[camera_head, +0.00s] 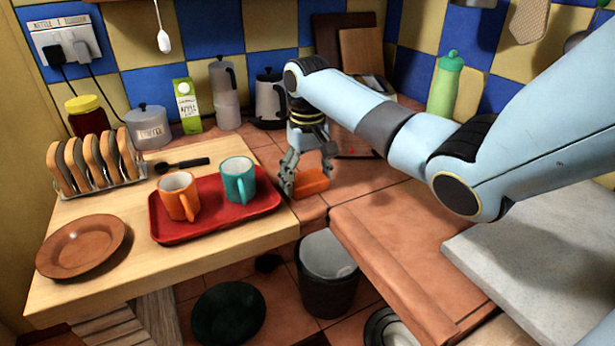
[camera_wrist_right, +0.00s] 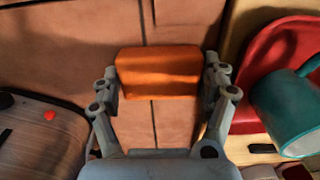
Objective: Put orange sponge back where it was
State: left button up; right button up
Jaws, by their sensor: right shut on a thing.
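The orange sponge (camera_head: 311,183) is between the fingers of my right gripper (camera_head: 306,178), at the tiled counter just right of the wooden counter. In the right wrist view, the sponge (camera_wrist_right: 158,72) lies across between both fingertips of the right gripper (camera_wrist_right: 160,82), with tiles behind it. The gripper is shut on it. I cannot tell whether the sponge touches the tiles. My left gripper is in neither view.
A red tray (camera_head: 215,216) with an orange mug (camera_head: 178,197) and a teal mug (camera_head: 238,180) stands close to the left. A toaster (camera_wrist_right: 40,135) shows in the wrist view. A bin (camera_head: 327,275) stands below the counter edge.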

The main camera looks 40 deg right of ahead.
aim_at(308, 178)
jog(key=o, duration=1)
jog(key=shift+f, duration=0.1)
notch_tip(308, 178, up, 12)
jog(key=shift+r+p, duration=0.1)
jog(key=shift+p, duration=0.3)
